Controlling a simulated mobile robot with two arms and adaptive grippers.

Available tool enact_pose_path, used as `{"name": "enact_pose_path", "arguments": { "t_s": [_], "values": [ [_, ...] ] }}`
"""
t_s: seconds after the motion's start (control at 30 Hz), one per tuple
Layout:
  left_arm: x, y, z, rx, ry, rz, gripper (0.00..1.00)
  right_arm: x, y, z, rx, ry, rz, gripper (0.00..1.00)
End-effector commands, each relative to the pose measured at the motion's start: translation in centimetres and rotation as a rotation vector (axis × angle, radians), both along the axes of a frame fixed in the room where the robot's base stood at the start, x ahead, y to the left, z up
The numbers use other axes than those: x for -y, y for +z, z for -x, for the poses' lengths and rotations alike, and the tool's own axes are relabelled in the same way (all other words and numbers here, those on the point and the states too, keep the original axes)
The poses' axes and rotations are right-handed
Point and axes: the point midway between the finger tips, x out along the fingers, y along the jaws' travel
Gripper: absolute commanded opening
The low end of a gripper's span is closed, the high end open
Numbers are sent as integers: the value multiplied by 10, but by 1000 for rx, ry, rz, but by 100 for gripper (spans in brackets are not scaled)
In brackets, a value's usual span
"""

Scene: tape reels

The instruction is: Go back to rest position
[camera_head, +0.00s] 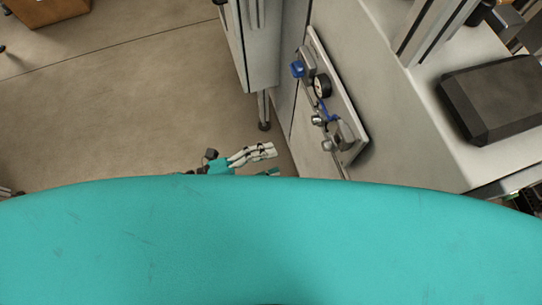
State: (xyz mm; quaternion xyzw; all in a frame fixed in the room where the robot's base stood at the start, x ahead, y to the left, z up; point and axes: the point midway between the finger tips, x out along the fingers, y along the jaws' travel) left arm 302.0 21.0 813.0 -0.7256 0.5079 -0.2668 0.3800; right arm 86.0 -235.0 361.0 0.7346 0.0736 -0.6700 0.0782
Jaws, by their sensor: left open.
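My left gripper (264,156) shows just past the edge of my own teal body, near the middle of the view. Its pale fingers point to the right, and it is open with nothing seen between them. Its lower part is hidden behind my body. It hangs over bare floor, to the left of a grey machine. My right gripper is not in view. No tape reels show.
The grey machine (385,120) stands at the right, with a panel of gauge and valve fittings (323,87) on its side. A dark box (495,98) lies on top. Brown floor (130,110) is open at the left. A wooden box (45,10) stands far left.

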Motion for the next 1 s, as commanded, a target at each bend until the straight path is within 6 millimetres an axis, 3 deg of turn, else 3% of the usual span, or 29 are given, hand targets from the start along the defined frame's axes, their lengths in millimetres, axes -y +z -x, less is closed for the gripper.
{"name": "enact_pose_path", "arguments": {
  "t_s": [0.37,0.47,0.57,0.7,0.77,0.87,1.0],
  "values": [
    [0,-1,-1,-2,2,-1,47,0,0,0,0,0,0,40],
    [-5,-13,-11,-27,42,-13,47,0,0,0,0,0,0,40],
    [-21,-46,-36,-106,151,-47,47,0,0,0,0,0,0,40],
    [-67,-124,-77,-301,404,-114,47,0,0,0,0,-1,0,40],
    [-93,-162,-86,-402,523,-141,47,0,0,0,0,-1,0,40],
    [-135,-226,-83,-587,717,-179,47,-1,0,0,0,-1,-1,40],
    [-187,-311,-43,-864,971,-225,47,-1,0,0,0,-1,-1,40]
  ]
}}
